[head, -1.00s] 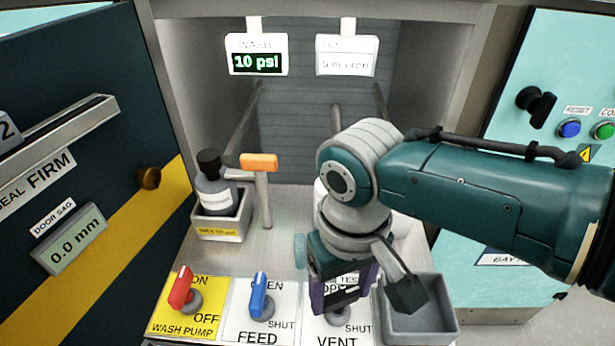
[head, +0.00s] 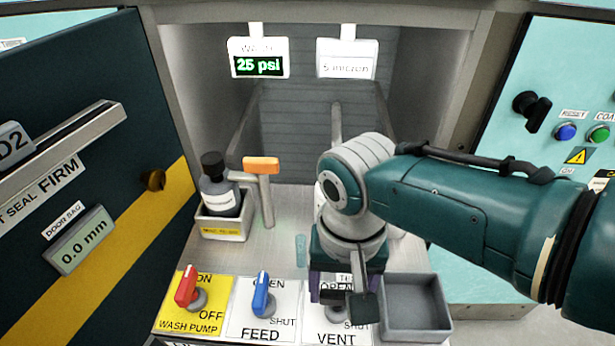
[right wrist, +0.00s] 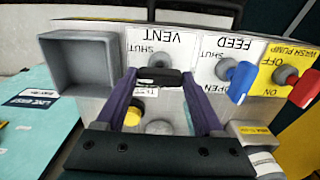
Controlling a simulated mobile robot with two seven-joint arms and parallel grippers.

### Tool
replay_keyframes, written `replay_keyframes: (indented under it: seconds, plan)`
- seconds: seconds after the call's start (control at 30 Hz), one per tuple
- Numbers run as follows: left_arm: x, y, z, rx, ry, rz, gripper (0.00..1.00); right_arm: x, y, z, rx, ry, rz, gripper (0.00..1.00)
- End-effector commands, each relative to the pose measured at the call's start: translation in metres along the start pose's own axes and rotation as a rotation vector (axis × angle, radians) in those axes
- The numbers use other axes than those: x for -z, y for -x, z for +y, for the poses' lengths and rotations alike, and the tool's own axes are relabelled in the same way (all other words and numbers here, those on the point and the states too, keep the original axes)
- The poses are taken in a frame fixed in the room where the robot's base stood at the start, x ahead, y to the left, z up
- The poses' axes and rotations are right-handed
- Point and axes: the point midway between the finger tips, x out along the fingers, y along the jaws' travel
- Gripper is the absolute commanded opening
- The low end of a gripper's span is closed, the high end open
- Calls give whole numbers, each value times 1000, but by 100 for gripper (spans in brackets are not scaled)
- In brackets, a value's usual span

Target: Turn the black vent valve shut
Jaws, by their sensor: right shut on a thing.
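The black vent valve handle (right wrist: 160,78) is between the fingertips of my right gripper (right wrist: 160,86) in the right wrist view. It lies crosswise between the two purple fingers, below the knob base on the white VENT panel (right wrist: 176,42). My right gripper (head: 338,292) is shut on it. In the head view the gripper is over the VENT panel (head: 337,338), and the wrist and gripper hide most of the valve. My left gripper is not in view.
A blue FEED lever (head: 261,294) and a red WASH PUMP lever (head: 187,287) stand to the left. An empty grey tray (head: 418,333) is at the right. A bottle (head: 219,197) and an orange-topped handle (head: 261,165) stand behind. The wash display (head: 258,66) reads 25 psi.

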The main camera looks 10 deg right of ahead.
Motion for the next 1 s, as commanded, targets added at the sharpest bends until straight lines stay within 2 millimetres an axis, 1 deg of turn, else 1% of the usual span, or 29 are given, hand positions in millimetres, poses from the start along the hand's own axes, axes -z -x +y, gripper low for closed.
replay_keyframes:
  seconds: [0.23,0.27,0.5,0.53,0.77,0.87,1.0]
  plan:
    - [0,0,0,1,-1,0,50,1,0,0,2,-5,2,14]
    - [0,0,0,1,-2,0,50,1,0,0,2,-5,2,71]
    - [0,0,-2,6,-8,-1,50,1,0,0,1,-3,1,98]
    - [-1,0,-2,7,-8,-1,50,1,0,0,1,-2,1,100]
    - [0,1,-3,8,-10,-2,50,0,2,0,0,-1,1,100]
    - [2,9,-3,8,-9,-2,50,0,12,0,0,-1,0,100]
    - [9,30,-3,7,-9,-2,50,1,41,0,2,-1,3,100]
